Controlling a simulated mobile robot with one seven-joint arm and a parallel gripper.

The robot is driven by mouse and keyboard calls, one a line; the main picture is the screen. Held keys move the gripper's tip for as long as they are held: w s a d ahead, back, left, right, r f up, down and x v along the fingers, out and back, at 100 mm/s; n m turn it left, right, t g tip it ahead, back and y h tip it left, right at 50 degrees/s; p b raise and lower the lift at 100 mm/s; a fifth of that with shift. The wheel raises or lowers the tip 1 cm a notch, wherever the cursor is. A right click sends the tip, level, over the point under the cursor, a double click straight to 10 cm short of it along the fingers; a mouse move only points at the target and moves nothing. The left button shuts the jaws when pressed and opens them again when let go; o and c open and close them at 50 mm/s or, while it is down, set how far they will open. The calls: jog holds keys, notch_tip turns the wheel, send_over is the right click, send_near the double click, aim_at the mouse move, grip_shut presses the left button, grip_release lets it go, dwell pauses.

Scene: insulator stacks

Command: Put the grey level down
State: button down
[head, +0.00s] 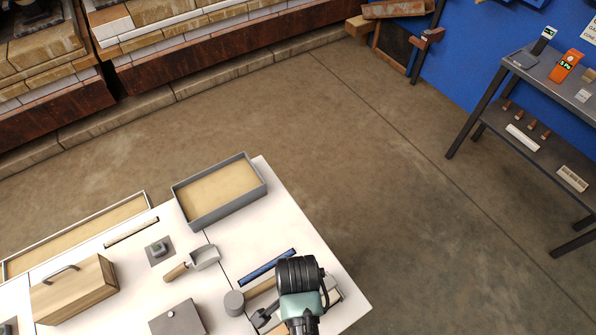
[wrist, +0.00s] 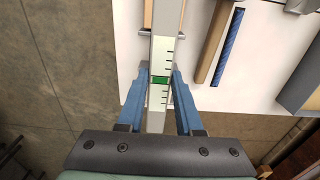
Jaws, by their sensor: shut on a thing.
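The grey level (wrist: 165,45) is a long bar with a white scale face and a green vial. It runs up and down the wrist view. My gripper (wrist: 160,74) is shut on it, with a blue finger at each side of the bar near the vial. The level's lower end is hidden behind the gripper's dark body. In the head view my arm's dark wrist is over the white table (head: 335,275) near its front right corner and hides most of the grip. I cannot tell whether the level touches the table.
A blue strip (head: 267,265) and a wooden rod (wrist: 214,42) lie beside the level. The right table edge is close by.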

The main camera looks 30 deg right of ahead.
jog(key=shift+f, duration=1.75)
jog(key=shift+f+b, duration=0.3)
jog(key=shift+f, duration=0.3)
jog(key=c, duration=0.6)
grip_release()
jog(key=shift+r, duration=0.1)
